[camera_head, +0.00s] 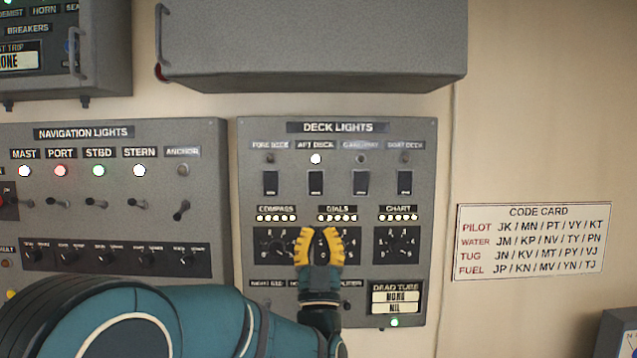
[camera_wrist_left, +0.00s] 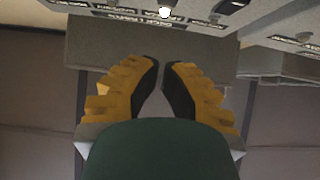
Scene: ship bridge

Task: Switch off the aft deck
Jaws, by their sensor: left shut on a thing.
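The aft deck switch (camera_head: 316,183) is a black rocker on the deck lights panel (camera_head: 425,230), under the AFT DECK label. Its lamp (camera_head: 316,159) glows white; the lamps of the other deck switches in that row are dark. In the left wrist view the fingers (camera_wrist_left: 161,65) converge with a narrow gap, and the knob cannot be made out. My right gripper is not in view.
The navigation lights panel (camera_head: 215,200) is at left, with several levers and lit lamps. A grey cabinet (camera_head: 310,45) juts out above the deck lights panel. A code card (camera_head: 535,240) is on the wall at right. My left forearm covers the lower left.

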